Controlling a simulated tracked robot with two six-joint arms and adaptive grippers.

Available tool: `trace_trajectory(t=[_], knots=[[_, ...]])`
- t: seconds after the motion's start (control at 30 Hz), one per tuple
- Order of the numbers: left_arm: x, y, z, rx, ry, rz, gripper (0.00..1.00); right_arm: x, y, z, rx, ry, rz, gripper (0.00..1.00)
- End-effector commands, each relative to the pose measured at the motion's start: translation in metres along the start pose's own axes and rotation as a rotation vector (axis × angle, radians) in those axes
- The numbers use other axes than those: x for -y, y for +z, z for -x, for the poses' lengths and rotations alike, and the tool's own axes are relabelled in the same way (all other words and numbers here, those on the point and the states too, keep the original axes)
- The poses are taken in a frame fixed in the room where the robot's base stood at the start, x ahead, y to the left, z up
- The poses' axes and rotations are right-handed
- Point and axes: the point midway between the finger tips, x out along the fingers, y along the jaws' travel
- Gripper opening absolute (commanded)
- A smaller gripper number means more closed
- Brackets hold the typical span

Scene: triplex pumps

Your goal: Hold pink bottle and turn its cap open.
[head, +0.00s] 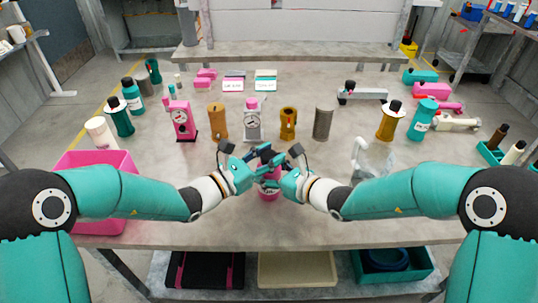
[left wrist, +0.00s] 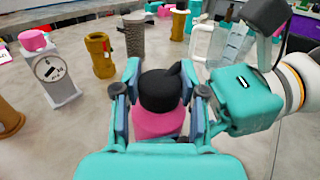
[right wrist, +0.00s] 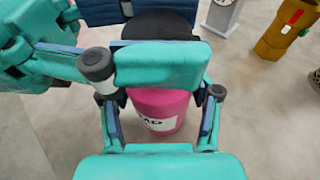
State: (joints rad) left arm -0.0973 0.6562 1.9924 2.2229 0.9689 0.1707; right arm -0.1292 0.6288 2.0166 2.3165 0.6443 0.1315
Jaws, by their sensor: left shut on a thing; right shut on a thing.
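The pink bottle (head: 268,191) stands upright near the front middle of the table, between my two grippers. Its black cap (left wrist: 160,90) is on top, seen from above in the left wrist view. My left gripper (head: 260,166) is shut on the cap, with a finger on each side of it. My right gripper (head: 279,177) is shut on the bottle's body, lower than the left one. In the right wrist view, the pink body (right wrist: 163,108) shows a white label between my fingers. A finger of my left gripper hides where cap and body meet.
A pink bin (head: 110,168) stands at the left table edge. A clear jug (head: 372,160) stands just right of the bottle. A row of gauges and cylinders, including a grey gauge (head: 252,121), stands behind. The table between is mostly clear.

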Motion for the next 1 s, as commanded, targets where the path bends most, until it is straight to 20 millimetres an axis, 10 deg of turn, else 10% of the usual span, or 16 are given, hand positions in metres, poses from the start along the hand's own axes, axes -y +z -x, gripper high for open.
trace_trajectory(t=[0.53,0.57,0.7,1.0], knots=[[-0.0008,0.0014,0.0004,0.002,0.099,-0.002,0.06,-0.0008,-0.0001,0.0000,0.000,0.002,-0.001,0.13],[-0.0009,0.0014,0.0004,0.002,0.099,-0.002,0.46,-0.0008,-0.0001,-0.0001,0.000,0.002,-0.001,0.13],[-0.0007,0.0010,0.0005,0.001,0.098,-0.001,0.68,-0.0007,-0.0001,0.0000,0.000,0.001,-0.001,0.13],[-0.0004,0.0003,0.0010,-0.001,0.097,-0.001,0.68,-0.0006,-0.0001,0.0000,0.000,0.001,-0.001,0.13]])
